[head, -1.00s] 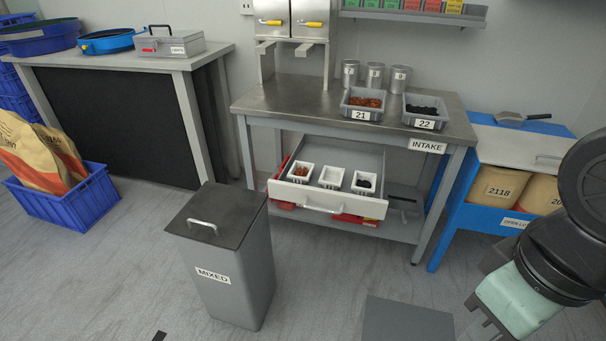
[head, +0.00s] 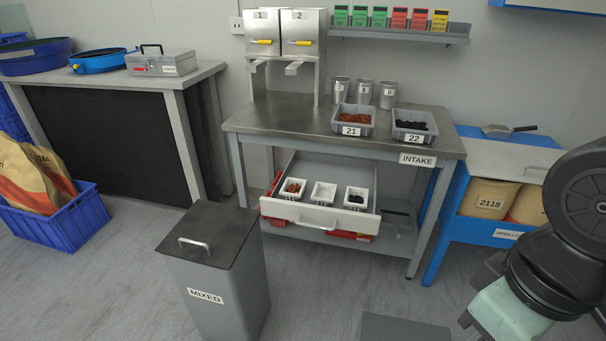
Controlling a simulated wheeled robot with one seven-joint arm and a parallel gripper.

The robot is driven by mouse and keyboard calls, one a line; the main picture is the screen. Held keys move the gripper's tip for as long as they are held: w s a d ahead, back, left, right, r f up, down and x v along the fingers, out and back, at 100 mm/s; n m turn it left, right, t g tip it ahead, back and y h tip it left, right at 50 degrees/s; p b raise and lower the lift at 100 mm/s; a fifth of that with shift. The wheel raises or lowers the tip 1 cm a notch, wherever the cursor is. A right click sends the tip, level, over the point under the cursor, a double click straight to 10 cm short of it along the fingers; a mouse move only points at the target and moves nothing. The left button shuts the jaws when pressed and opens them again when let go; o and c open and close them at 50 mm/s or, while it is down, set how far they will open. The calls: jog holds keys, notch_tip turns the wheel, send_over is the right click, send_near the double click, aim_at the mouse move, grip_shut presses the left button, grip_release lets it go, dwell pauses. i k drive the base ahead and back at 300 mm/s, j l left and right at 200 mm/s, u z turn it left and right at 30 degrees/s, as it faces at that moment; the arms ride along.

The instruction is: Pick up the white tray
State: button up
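Three small white trays sit side by side in the open drawer (head: 320,216) under the intake table. The left white tray (head: 292,196) holds reddish-brown pieces. The middle white tray (head: 322,199) looks empty. The right white tray (head: 357,206) holds dark pieces. My arm shows at the lower right, with a pale green part of my gripper (head: 492,318) at the bottom edge. It is well to the right of the drawer and nearer to me. Its fingertips are out of the picture.
A grey bin (head: 215,270) labelled MIXED stands on the floor left of the drawer. The table (head: 290,118) carries grey bins 21 (head: 352,132) and 22 (head: 414,138). A grey block (head: 403,330) shows at the bottom edge. Floor between them is clear.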

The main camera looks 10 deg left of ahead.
aim_at(293, 188)
jog(key=i+j+u, duration=0.3)
jog(key=i+j, duration=1.1)
